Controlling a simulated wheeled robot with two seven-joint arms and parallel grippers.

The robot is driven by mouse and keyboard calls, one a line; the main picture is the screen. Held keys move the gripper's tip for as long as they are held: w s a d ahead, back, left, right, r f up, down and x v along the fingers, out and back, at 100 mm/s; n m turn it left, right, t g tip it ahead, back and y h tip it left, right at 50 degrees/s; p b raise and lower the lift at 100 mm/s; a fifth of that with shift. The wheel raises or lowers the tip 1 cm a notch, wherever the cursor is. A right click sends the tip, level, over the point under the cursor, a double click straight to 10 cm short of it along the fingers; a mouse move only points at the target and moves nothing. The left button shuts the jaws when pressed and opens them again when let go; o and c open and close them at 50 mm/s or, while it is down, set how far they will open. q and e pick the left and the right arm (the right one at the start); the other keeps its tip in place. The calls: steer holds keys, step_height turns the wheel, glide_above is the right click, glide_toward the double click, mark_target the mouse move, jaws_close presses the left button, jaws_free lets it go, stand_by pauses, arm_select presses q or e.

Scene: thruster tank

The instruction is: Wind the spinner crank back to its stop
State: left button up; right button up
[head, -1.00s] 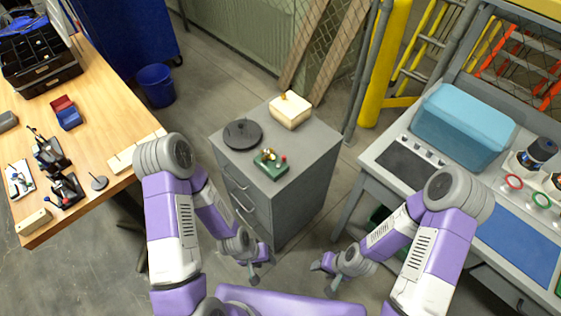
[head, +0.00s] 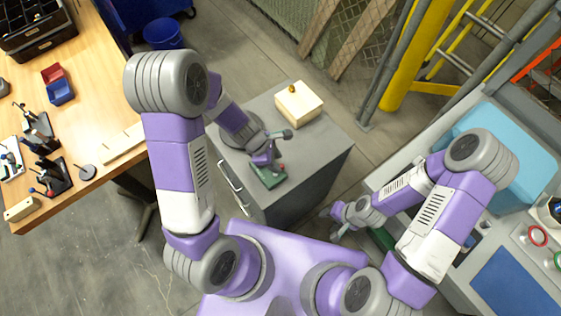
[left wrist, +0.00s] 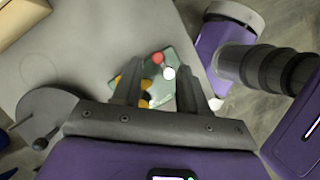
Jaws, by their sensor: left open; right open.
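A small green device (head: 268,181) with a red knob (head: 281,167) sits at the front of the grey cabinet top. In the left wrist view its green plate (left wrist: 184,62), red knob (left wrist: 157,58), a white knob and yellow parts show. A dark round disc (left wrist: 45,103) with a small knob lies left of it; my left arm partly covers it in the head view (head: 226,137). I cannot tell for sure which is the spinner crank. My left gripper (left wrist: 157,76) is open and empty over the green device, contact unclear. My right gripper (head: 331,222) hangs beside the cabinet, open and empty.
A pale wooden box (head: 298,104) with a brass knob stands at the cabinet's back. The grey cabinet (head: 318,165) has clear top space at right. A wooden workbench (head: 90,110) with tools is left, a grey bench with a blue case (head: 515,160) right.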

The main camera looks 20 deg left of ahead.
mark_target(281, 165)
arm_select(q)
steer(key=shift+b+x, duration=0.7)
steer(key=shift+x, duration=1.15)
steer(key=shift+w, duration=0.2)
jaws_close()
